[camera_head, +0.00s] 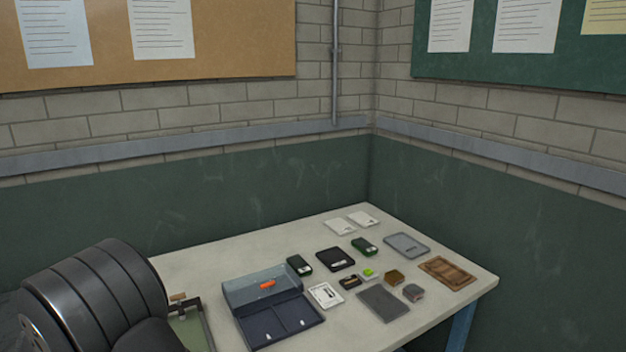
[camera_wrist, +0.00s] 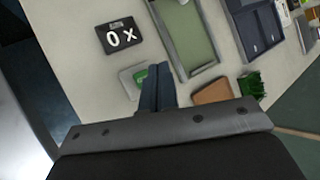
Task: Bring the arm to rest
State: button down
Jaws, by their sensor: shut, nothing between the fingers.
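My gripper (camera_wrist: 158,70) shows in the wrist view with its two dark fingers together and nothing between them. It is over the pale table (camera_wrist: 100,79), and its height above it is hard to tell. A small light grey item with a green patch (camera_wrist: 127,78) lies just left of the fingertips, partly hidden by them. In the head view my dark arm fills the lower left, and the gripper does not show there.
A black plate marked "0 X" (camera_wrist: 119,37), a green-floored tray (camera_wrist: 187,30), a brown block (camera_wrist: 213,92) and a green turf piece (camera_wrist: 251,86) lie near my fingers. An open blue case (camera_head: 280,324) and several small items stand farther right. Walls close the back.

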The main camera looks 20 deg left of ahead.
notch_tip(320, 180, up, 6)
jog(key=w+d+r+m+g+h, duration=0.1)
jog(key=w+d+r+m+g, duration=0.1)
jog(key=w+d+r+m, duration=0.45)
jog(key=w+d+r+m+g+h, duration=0.1)
jog(key=d+r+m+g, duration=0.15)
jog(key=d, duration=0.75)
jog(key=s+d+r+m+g+y, duration=0.1)
jog(key=d+r+m+g, duration=0.1)
jog(key=d+r+m, duration=0.4)
jog(key=s+d+r+m+g+y, duration=0.1)
jog(key=d+r+m+g, duration=0.2)
jog(key=d, duration=0.5)
notch_tip(320, 180, down, 10)
notch_tip(320, 180, up, 10)
jog(key=shift+a+f+n, duration=0.15)
jog(key=shift+f+n, duration=0.1)
jog(key=shift+n, duration=0.15)
